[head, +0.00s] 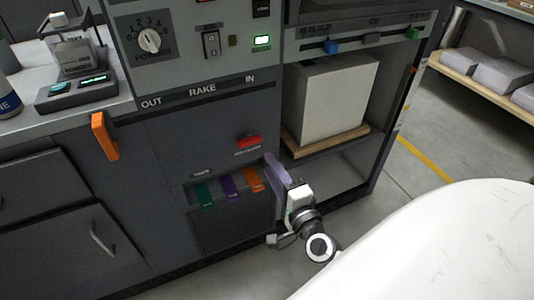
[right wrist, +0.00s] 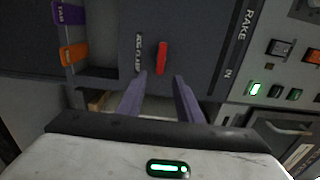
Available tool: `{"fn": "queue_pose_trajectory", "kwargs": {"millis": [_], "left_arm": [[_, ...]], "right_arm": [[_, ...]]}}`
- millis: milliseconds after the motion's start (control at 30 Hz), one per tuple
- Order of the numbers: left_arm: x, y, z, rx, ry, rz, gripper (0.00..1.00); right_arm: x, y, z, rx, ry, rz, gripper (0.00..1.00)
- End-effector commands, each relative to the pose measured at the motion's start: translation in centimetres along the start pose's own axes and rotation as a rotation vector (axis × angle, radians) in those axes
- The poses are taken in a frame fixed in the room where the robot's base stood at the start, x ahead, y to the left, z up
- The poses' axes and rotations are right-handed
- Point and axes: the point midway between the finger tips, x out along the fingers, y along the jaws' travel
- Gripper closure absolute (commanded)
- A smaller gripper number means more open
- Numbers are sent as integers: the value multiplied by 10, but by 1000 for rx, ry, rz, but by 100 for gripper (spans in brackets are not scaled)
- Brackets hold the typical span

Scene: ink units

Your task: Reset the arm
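My right gripper (head: 275,174) is in front of the dark lower panel in the head view, just right of the coloured tabs. In the right wrist view its two lavender fingers (right wrist: 160,85) are apart with nothing between them. A red handle (head: 248,141) on the panel lies a little up and left of the gripper in the head view. In the right wrist view the red handle (right wrist: 161,57) shows beyond the fingertips, apart from them. My left gripper is not in view.
Green (head: 204,196), purple (head: 228,185) and orange (head: 254,179) tabs hang in a slot beside my right gripper. A larger orange handle (head: 104,136) sticks out at left. A pale block (head: 331,98) stands on a wooden board (head: 325,142) in the open bay at right.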

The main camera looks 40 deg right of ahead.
Motion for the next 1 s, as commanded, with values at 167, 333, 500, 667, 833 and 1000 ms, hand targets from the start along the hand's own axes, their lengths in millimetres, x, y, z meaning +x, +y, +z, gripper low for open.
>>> {"fn": "queue_pose_trajectory", "kwargs": {"millis": [167,333,500,667,833,1000], "left_arm": [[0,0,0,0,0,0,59],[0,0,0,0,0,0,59],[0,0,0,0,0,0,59],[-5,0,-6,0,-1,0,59],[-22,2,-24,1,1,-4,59],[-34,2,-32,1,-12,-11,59]], "right_arm": [[-1,0,0,0,0,-1,67],[-1,0,0,0,0,-1,67],[-1,0,0,0,0,-1,67],[-10,0,20,-102,-69,26,67],[-60,20,92,-559,-364,122,67],[-139,61,138,-1101,-706,206,67]]}}
